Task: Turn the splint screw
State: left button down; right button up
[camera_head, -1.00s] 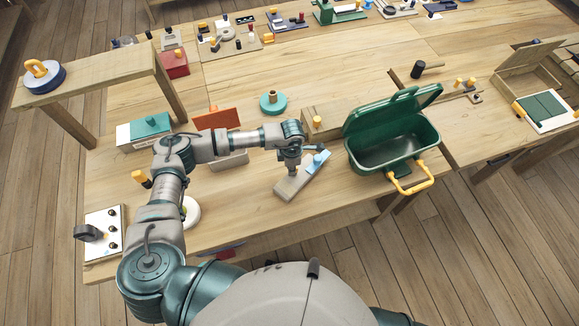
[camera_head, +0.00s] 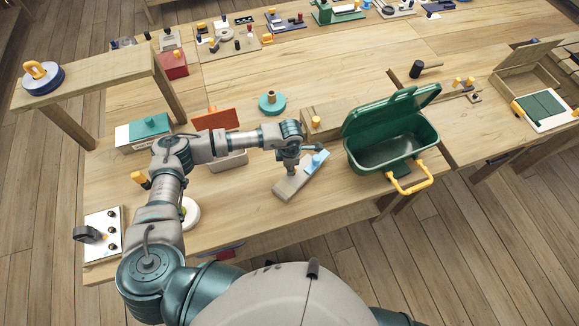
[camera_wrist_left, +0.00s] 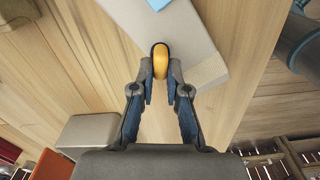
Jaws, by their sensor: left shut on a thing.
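The splint is a long grey block (camera_head: 285,188) with a light-blue part (camera_head: 317,161) on it, lying at a slant on the bench. In the left wrist view the pale grey block (camera_wrist_left: 195,38) carries an orange screw knob (camera_wrist_left: 160,62) with a dark edge. My left gripper (camera_wrist_left: 161,88) is shut on the orange knob, with one fingertip on each side of it. In the head view my left gripper (camera_head: 290,168) points down over the block, and the knob is hidden by it. My right gripper is not in view.
An open green bin (camera_head: 388,155) with a yellow handle (camera_head: 414,180) stands right of the block. An orange panel (camera_head: 216,119) and a teal round object (camera_head: 272,103) lie behind. A white ring (camera_head: 190,212) is near the front edge. Bare bench lies in front of the block.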

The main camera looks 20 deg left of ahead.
pick_arm(q)
jog(key=c, duration=1.3)
grip_release()
jog(key=shift+a, duration=0.15)
jog(key=shift+o, duration=0.7)
jog(key=shift+a, duration=0.25)
notch_tip(320, 180, up, 12)
jog(key=shift+a+f, duration=0.1)
jog(key=shift+f, duration=0.05)
